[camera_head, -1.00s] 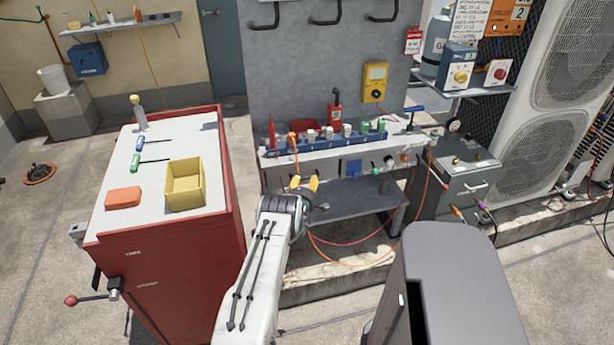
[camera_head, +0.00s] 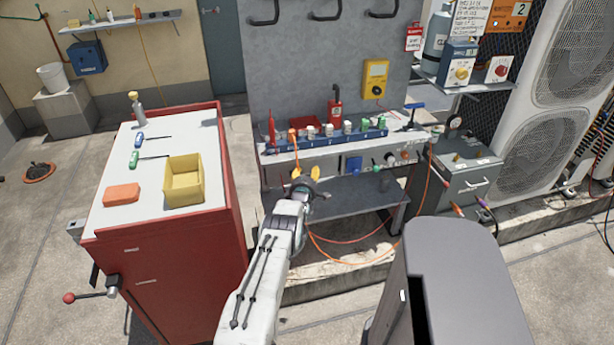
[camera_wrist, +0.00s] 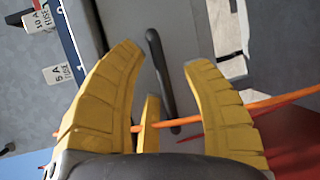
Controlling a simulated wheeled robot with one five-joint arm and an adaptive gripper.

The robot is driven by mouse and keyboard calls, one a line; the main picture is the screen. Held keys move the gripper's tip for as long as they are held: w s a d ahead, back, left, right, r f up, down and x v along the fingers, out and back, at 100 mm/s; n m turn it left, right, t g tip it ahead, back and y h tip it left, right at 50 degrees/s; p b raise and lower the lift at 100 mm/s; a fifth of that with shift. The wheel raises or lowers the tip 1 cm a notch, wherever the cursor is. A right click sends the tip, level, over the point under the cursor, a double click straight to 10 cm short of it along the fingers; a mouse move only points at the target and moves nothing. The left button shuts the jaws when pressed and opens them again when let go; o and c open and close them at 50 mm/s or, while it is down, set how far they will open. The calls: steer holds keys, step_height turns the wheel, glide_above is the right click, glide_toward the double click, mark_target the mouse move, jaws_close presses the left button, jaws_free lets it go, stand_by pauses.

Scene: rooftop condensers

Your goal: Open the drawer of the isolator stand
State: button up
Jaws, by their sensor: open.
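My gripper (camera_head: 305,173) is open, its yellow fingers at the front of the grey stand (camera_head: 335,153) with the fuse rail. In the wrist view a dark bar handle (camera_wrist: 157,72) on a grey panel (camera_wrist: 125,20) shows between the open fingers. The fingers are not closed on it; whether they touch it, I cannot tell. In the head view my gripper hides this handle. An orange cable (camera_wrist: 260,104) crosses behind the fingers. A grey cabinet (camera_head: 462,172) with a light handle (camera_head: 478,183) stands further right. Neither view shows a drawer pulled out.
A red cabinet (camera_head: 180,270) stands close left of my arm, with a yellow bin (camera_head: 184,190) on top. An orange cable (camera_head: 370,258) loops below the stand. A lower shelf (camera_head: 350,200) juts out under it. Open floor lies at the far left.

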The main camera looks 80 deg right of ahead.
steer(key=shift+c, duration=0.3)
jaws_close()
stand_by(0.3)
